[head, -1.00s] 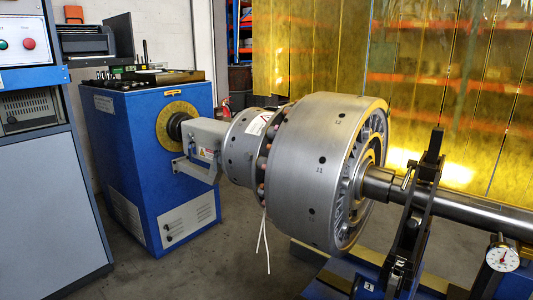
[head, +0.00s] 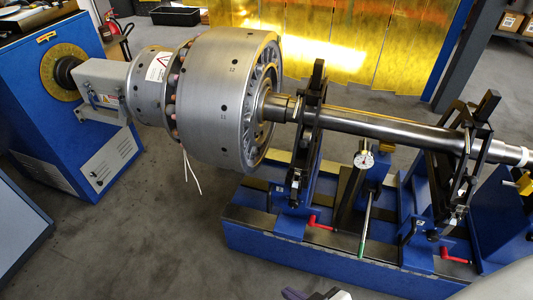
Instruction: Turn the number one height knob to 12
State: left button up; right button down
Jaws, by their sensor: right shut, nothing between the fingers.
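A steel rotor drum (head: 215,85) lies on a long shaft (head: 380,128) held by two black roller supports. The left support (head: 305,140) stands close to the drum, the right support (head: 465,165) further along the shaft. Small plates on their blue pedestals are too small to read now. I cannot tell which part is the number one height knob, nor its setting. A dial gauge (head: 364,159) stands between the supports. My right gripper (head: 292,294) shows only partly at the bottom edge, shut and empty, apart from the machine. My left gripper is out of view.
The blue machine bed (head: 300,247) carries the supports, with red handles (head: 318,221) at its front. A blue drive cabinet (head: 60,95) stands left. Yellow curtains (head: 330,50) hang behind. The grey floor (head: 130,240) in front is clear.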

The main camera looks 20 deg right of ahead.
aim_at(292, 204)
jog(key=z, duration=0.1)
jog(key=k, duration=0.95)
jog(key=u, duration=0.85)
jog(key=i, duration=0.85)
jog(key=z, duration=0.7)
jog(key=i, duration=0.45)
jog(key=z, duration=0.3)
